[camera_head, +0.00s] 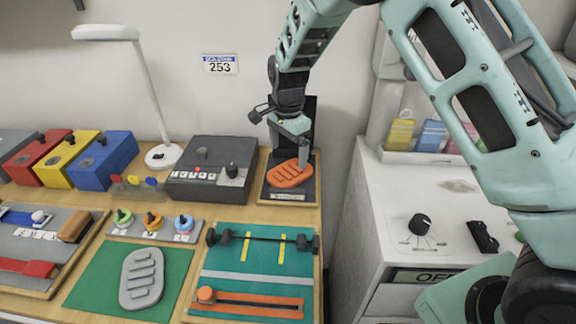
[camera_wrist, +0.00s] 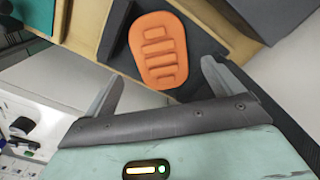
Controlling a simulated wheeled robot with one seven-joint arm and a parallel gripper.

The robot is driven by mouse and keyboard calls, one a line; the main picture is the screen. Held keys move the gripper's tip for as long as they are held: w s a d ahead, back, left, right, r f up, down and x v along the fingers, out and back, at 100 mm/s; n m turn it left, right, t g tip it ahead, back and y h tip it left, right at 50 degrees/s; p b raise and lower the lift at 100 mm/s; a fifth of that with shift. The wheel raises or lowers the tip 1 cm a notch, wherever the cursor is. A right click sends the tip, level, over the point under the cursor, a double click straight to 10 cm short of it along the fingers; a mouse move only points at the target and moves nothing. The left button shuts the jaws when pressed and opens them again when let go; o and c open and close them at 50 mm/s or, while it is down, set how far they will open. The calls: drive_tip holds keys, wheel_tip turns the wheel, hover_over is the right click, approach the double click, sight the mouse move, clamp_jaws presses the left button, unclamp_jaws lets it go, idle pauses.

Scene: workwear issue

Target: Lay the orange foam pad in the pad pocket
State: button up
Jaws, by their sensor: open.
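The orange foam pad (camera_head: 290,174) is oval with raised ribs. It lies on a dark grey stand (camera_head: 309,190) with an upright back and a small front label, at the right end of the bench. In the wrist view the pad (camera_wrist: 158,50) lies flat just beyond my fingers, on a dark surface. My gripper (camera_head: 290,130) is above the pad, open and empty; its two fingers also show in the wrist view (camera_wrist: 163,82), apart from each other. I cannot tell whether the dark stand is the pad pocket; its label is too small to read.
A grey ribbed oval (camera_head: 142,278) of similar shape lies on a green mat (camera_head: 90,268). A grey control box (camera_head: 208,170) stands left of the stand. A teal board (camera_head: 225,262) with a dark bar is in front. A white cabinet (camera_head: 378,200) is right, across a gap.

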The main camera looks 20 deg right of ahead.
sight(288, 171)
wheel_tip(288, 171, up, 5)
drive_tip(key=s+a+r+n+y, duration=0.1)
drive_tip(key=s+a+r+n, duration=0.15)
drive_tip(key=s, duration=0.35)
drive_tip(key=s+a+r+n, duration=0.1)
drive_tip(key=s+a+n, duration=0.1)
drive_tip(key=s+n, duration=0.25)
drive_tip(key=s+a+r+n+y, duration=0.1)
drive_tip(key=s+a+r+n, duration=0.15)
drive_tip(key=s, duration=0.35)
drive_tip(key=s+d+n+h, duration=0.1)
drive_tip(key=s+n, duration=1.1)
drive_tip(key=s, duration=0.7)
drive_tip(key=shift+s+d+f+b, duration=0.2)
drive_tip(key=shift+s+f+b, duration=0.1)
drive_tip(key=shift+f, duration=0.1)
drive_tip(key=shift+w, duration=0.1)
